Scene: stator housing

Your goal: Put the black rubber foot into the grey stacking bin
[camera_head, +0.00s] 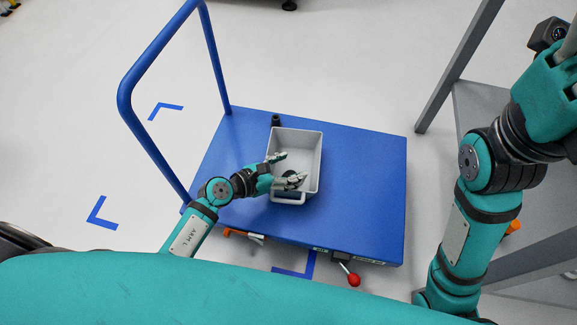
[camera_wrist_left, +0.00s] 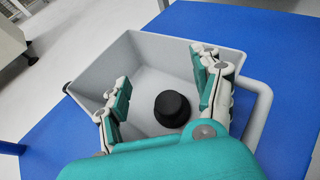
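The grey stacking bin (camera_head: 310,140) stands on a blue trolley. My left gripper (camera_head: 289,169) reaches over it from the left, fingers spread. In the left wrist view, the black rubber foot (camera_wrist_left: 172,108) is inside the bin (camera_wrist_left: 142,48), between the two fingers of my open left gripper (camera_wrist_left: 165,80). Clear gaps show between the foot and both fingers. The foot appears to rest on the bin floor. In the head view it is mostly hidden by the gripper. My right gripper is out of view; only my right arm shows.
The blue trolley deck (camera_head: 365,170) is clear to the right of the bin. A small dark part (camera_head: 276,119) stands by the bin's far left corner. The trolley's blue handle (camera_head: 150,145) rises at left. A grey frame (camera_head: 460,65) stands at right.

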